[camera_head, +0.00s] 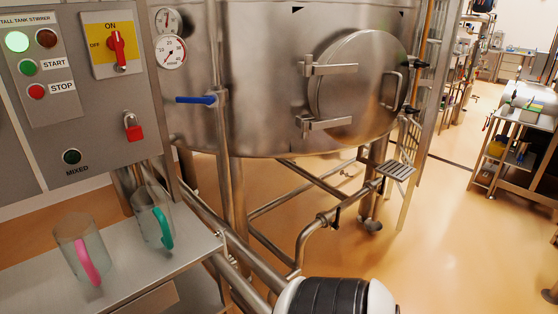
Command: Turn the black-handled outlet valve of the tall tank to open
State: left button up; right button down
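The tall steel tank (260,80) stands on legs in the middle of the view, with a round hatch (345,85) on its front. Below it, a steel outlet pipe (308,238) runs down and forward from under the tank. A small black handle (336,217) shows on this pipe, hanging roughly downward; it is small, and I cannot tell its exact setting. More black handles (411,109) sit on a thin pipe right of the tank. Neither of my grippers is in view.
A control panel (90,110) with lamps and a red switch is at left. A blue-handled valve (195,100) is on the tank's left. A pink-handled jug (80,248) and a green-handled jug (152,216) stand on a steel shelf (190,250). Floor (440,250) at right is clear.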

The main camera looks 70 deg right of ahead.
aim_at(336, 226)
jog(key=z, duration=1.95)
jog(key=i+l+z, duration=0.2)
jog(key=l, duration=0.2)
jog(key=i+l+z, duration=0.2)
jog(key=l, duration=0.15)
jog(key=i+l+z, duration=0.15)
jog(key=l, duration=0.2)
jog(key=i, duration=0.05)
